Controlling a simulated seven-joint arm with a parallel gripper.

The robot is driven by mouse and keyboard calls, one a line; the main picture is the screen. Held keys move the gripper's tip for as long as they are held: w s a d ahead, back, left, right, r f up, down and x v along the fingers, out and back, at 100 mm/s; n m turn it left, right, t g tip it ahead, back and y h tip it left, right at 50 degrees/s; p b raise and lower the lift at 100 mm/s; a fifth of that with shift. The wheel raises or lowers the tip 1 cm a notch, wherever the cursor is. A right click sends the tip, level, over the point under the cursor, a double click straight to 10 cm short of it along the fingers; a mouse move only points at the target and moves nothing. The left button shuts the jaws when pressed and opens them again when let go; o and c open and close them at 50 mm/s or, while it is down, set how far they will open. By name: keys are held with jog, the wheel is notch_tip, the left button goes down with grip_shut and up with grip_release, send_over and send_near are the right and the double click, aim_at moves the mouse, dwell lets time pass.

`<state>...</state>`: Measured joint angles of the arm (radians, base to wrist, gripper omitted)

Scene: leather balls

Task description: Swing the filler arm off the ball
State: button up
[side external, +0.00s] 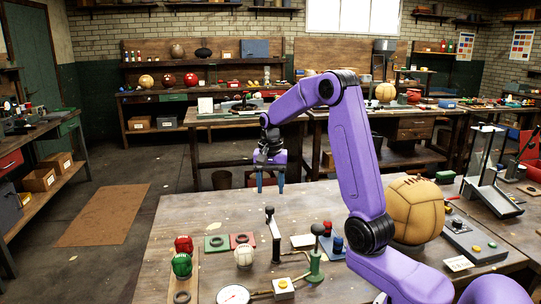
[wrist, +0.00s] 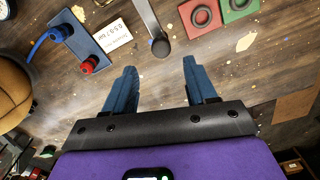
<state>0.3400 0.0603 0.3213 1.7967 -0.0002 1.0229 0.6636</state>
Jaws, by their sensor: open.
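A dark upright lever with a black knob (side external: 276,246), which looks like the filler arm, stands on the bench in the side view. In the wrist view it is a grey bar (wrist: 147,18) ending in a black knob ahead of my fingers. A small white ball (side external: 244,257) sits just left of the lever's foot; I cannot tell whether they touch. The ball is outside the wrist view. My gripper (side external: 269,188) is open and empty, pointing down above and behind the lever's knob, apart from it. It also shows in the wrist view (wrist: 164,85).
A green post with a black knob (side external: 315,260) and a gauge (side external: 233,295) stand near the front. A blue panel (wrist: 70,40) with red and blue fittings lies beside a card (wrist: 116,35). A large tan ball (side external: 416,211) sits at right. The bench behind the ring mats is clear.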

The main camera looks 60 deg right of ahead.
notch_tip(320, 180, up, 11)
dwell(0.3)
dwell(0.4)
jog(key=s+a+f+n, duration=0.2)
jog(key=s+a+n, duration=0.3)
jog(key=a, duration=0.5)
jog(key=s+a+f+n, duration=0.3)
jog(key=a+n, duration=0.4)
jog(key=a, duration=0.3)
jog(key=s+a+f+n, duration=0.2)
jog(key=s+n, duration=0.4)
jog(key=s, duration=0.4)
jog(key=s+a+f+n, duration=0.1)
jog(key=s+f+n, duration=0.3)
jog(key=s, duration=0.7)
jog(key=n, duration=0.2)
jog(key=shift+s+a+n, duration=0.25)
jog(key=shift+a+n, duration=0.15)
